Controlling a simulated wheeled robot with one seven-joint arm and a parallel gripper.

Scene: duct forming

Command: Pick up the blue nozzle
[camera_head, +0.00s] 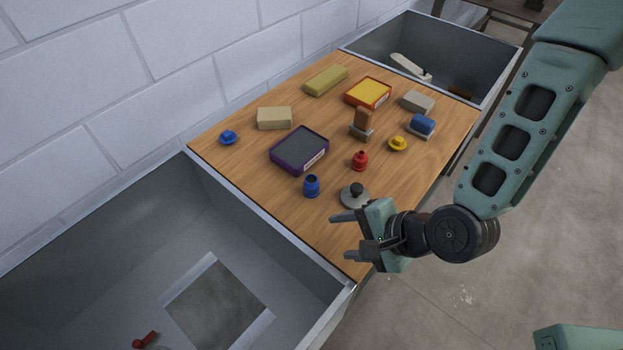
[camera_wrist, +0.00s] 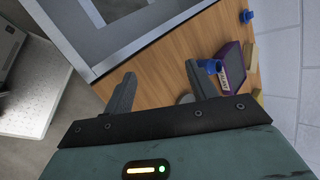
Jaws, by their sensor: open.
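Two small blue pieces could be the nozzle; I cannot tell which. One, a short upright blue piece with a narrower neck (camera_head: 311,187), stands in front of the purple box; it also shows in the wrist view (camera_wrist: 214,66), beside a finger. The other, a low blue piece with a wide base (camera_head: 228,138), lies near the table's left corner and shows at the top of the wrist view (camera_wrist: 246,16). My gripper (camera_head: 346,236) is open and empty over the table's near edge, to the right of and nearer than the necked piece. In the wrist view its fingers (camera_wrist: 160,75) are spread apart.
A grey disc with a dark knob (camera_head: 354,197) stands close by my gripper. The purple box (camera_head: 299,150), red piece (camera_head: 360,160), yellow piece (camera_head: 398,144) and several blocks stand behind on the wooden table (camera_head: 250,168). Grey bins (camera_head: 200,215) flank the table.

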